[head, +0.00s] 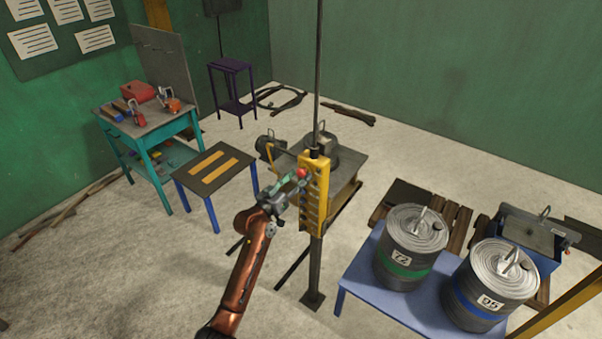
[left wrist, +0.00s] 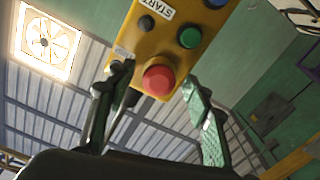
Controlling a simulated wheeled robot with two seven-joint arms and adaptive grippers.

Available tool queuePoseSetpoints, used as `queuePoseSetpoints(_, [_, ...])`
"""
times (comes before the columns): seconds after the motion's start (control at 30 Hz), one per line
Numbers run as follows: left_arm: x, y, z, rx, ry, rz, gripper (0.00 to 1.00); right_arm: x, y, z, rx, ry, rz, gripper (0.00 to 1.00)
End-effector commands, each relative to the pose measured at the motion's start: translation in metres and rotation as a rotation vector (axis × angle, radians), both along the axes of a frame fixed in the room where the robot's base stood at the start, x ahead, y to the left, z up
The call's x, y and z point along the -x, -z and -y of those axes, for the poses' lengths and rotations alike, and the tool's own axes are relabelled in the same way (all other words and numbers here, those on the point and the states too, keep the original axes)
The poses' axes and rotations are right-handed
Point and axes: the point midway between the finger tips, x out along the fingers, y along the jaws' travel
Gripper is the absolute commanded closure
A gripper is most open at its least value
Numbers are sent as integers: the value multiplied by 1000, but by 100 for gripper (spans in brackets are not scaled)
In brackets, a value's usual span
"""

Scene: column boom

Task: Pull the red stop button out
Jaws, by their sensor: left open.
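The red stop button (left wrist: 158,80) sits at the end of a yellow control box (left wrist: 165,45) in the left wrist view. In the head view the button (head: 302,172) shows small near the upper part of the yellow box (head: 314,195), which hangs on a dark upright pole. My left gripper (head: 296,182) is open at the box. In the left wrist view its fingers (left wrist: 157,95) stand on either side of the red button, with a gap on the right side. The left finger appears close to the box edge; I cannot tell whether it touches. My right gripper is not in view.
Green and blue buttons and a START label (left wrist: 155,8) are on the same box face. A grey machine table (head: 345,165) stands behind the pole.

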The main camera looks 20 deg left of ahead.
Motion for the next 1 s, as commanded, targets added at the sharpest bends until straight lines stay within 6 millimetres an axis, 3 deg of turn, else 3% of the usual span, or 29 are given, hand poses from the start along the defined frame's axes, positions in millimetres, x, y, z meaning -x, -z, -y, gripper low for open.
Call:
queuePoseSetpoints(0.2, [-18, 0, 6, 1, 0, 0, 53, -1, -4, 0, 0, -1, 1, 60])
queuePoseSetpoints(0.5, [-20, 1, 7, 0, -1, 0, 53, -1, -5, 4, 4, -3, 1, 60])
queuePoseSetpoints(1.0, [-20, 1, 6, 0, -1, 0, 88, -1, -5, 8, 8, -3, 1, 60])
